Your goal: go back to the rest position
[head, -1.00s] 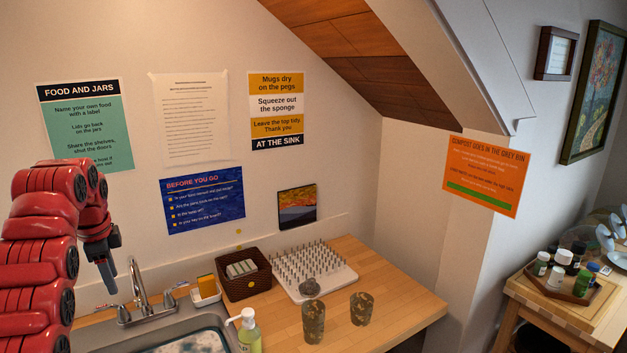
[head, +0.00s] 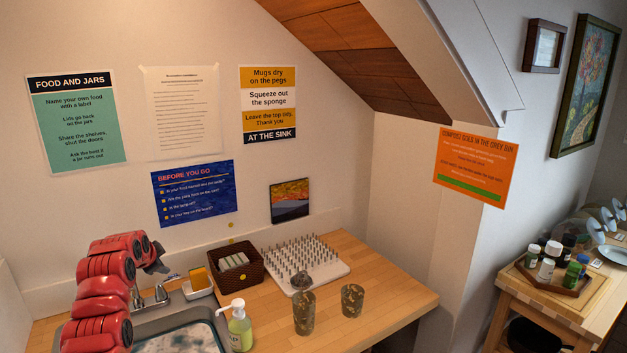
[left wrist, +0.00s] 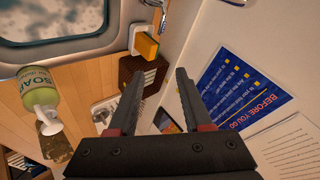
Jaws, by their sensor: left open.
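My left arm is folded over the left end of the sink in the head view. Its gripper (head: 157,264) is small there, in front of the wall by the tap. In the left wrist view the left gripper (left wrist: 158,95) has its two dark fingers apart, with nothing between them. It is in the air, clear of the counter and wall. My right gripper shows in neither view.
The counter (head: 395,285) holds a soap bottle (head: 239,326), a sponge holder (head: 199,285), a brown basket (head: 235,262), a peg board (head: 305,262) and two patterned cups (head: 304,313) (head: 352,300). The sink (head: 180,335) is at lower left. A side table (head: 560,310) stands right.

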